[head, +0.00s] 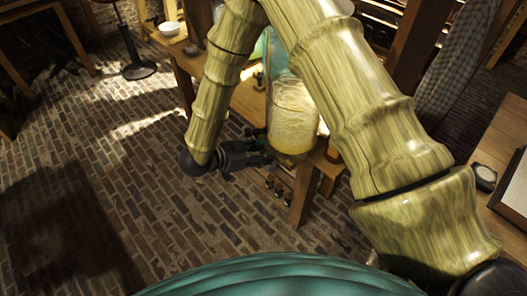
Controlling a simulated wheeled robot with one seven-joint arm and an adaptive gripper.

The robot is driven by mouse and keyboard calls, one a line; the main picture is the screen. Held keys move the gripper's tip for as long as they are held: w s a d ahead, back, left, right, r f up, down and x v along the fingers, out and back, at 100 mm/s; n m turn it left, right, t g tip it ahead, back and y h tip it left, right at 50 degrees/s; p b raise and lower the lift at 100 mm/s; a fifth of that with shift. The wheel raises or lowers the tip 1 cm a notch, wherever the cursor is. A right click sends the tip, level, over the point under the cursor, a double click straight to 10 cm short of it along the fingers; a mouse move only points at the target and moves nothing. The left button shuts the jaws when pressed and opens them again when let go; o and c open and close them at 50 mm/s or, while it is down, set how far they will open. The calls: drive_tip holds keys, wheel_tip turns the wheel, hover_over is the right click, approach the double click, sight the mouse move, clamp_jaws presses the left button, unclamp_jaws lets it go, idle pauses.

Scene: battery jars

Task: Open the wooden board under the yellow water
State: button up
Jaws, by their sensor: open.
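The yellow water (293,118) is in a tall clear glass jar, partly covered by my arm. The jar stands at the near end of a wooden bench (246,103). Wooden parts (318,166) show below and beside the jar, but I cannot tell which piece is the board or whether it is open. My gripper (264,152) is dark and small in the head view, just left of the jar's lower part, near the bench's side. It is open, and I see nothing held in it. Its fingertips are hard to make out against the dark bench.
Small dark items (279,184) sit low under the bench by its front leg (301,201). A white bowl (169,29) is on the far end. The brick floor (130,170) at left is clear.

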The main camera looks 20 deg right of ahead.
drive_tip(key=v, duration=1.1)
drive_tip(key=shift+a, duration=0.3)
